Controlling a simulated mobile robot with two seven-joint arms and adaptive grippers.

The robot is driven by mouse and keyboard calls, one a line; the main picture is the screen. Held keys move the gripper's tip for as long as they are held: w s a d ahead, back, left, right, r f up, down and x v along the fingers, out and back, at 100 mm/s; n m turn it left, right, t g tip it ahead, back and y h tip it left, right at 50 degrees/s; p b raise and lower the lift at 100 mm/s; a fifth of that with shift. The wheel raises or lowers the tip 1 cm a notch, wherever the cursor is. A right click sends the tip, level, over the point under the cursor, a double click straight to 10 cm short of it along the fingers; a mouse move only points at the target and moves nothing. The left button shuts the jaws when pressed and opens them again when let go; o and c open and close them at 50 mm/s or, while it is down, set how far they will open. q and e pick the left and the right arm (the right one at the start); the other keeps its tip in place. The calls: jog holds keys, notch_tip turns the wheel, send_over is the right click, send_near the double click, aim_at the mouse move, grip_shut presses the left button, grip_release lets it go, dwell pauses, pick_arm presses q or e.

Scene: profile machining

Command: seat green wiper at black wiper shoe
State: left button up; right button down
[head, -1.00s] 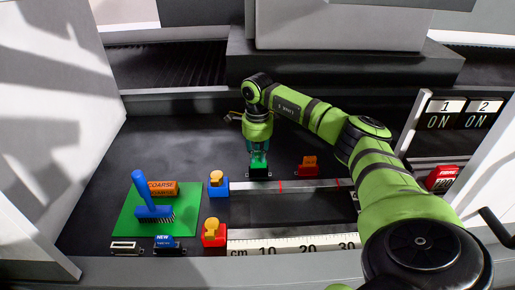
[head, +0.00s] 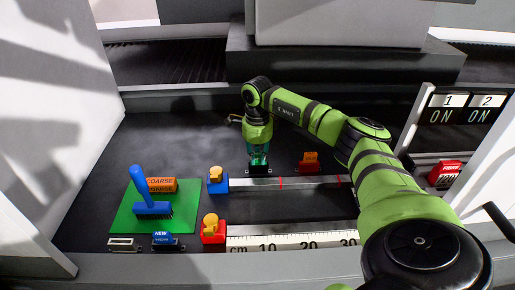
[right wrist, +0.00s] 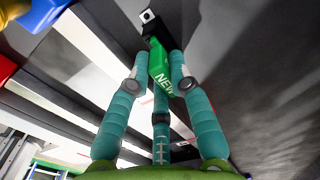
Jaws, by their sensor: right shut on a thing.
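My right gripper (head: 258,157) is shut on the green wiper (head: 259,164), holding it from above. In the right wrist view the green wiper (right wrist: 160,68), lettered NEW, sits between the teal fingers (right wrist: 158,88). The black wiper shoe (head: 259,171) is directly below it at the left part of the rail. In the right wrist view the black shoe (right wrist: 150,27) shows at the wiper's far end, with a pale tab. The wiper looks in line with the shoe and very close or touching; the fingers hide how deep it sits. My left gripper is not in view.
Blue (head: 218,182) and red (head: 213,231) blocks with yellow tops stand left. A green mat (head: 185,222) holds a blue brush (head: 152,208) and COARSE block (head: 161,185). A ruler (head: 290,241) runs along the front.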

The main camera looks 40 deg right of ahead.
jog(key=shift+f, duration=0.3)
jog(key=c, duration=1.1)
grip_release()
jog(key=shift+o, duration=0.2)
notch_tip(320, 180, up, 12)
